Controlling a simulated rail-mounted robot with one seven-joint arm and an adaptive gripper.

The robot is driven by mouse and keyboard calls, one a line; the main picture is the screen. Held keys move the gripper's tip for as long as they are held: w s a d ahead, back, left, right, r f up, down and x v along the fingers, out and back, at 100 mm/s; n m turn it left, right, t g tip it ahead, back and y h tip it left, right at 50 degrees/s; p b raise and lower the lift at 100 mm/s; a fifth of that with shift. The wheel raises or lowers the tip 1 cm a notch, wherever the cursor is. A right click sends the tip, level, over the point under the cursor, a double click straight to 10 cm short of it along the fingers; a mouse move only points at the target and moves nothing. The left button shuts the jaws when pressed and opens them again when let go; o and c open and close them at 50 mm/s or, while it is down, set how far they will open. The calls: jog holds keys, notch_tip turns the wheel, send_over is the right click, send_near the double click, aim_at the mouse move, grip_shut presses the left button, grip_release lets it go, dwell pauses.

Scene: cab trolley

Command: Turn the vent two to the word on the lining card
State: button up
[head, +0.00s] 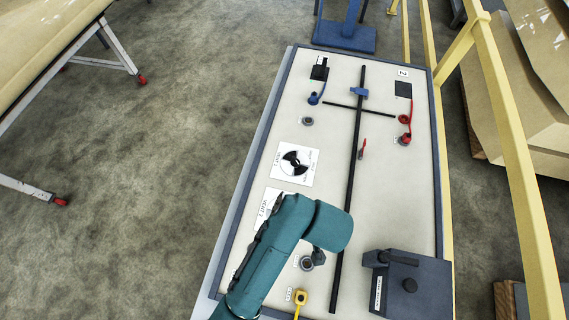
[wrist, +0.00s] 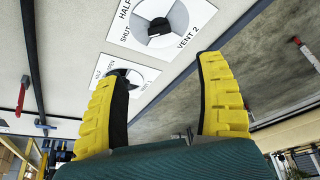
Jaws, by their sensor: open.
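The vent 2 dial (wrist: 158,24) is at the top of the wrist view, a white plate with a dark and grey round knob, cut off by the frame's top edge. The words HALF, SHUT and VENT 2 show on its plate; I cannot tell which word it is set to. In the head view my teal arm covers most of the vent 2 plate (head: 268,203). My gripper (wrist: 162,68) has two yellow fingers, open and empty, below and apart from the dial in the wrist picture. I cannot make out a lining card with a readable word.
The vent 1 dial (head: 294,160) lies beyond vent 2 on the pale trolley top (head: 240,190). A dark box (head: 425,285) stands at the near right. Black bars (head: 350,170), a blue lead (head: 315,97) and a red lead (head: 408,120) lie on the top. Yellow rails (head: 520,190) run along the right.

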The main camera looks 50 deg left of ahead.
jog(key=b+x, duration=0.3)
jog(key=x, duration=1.2)
jog(key=shift+s+f, duration=0.1)
jog(key=shift+f, duration=0.05)
jog(key=c, duration=1.2)
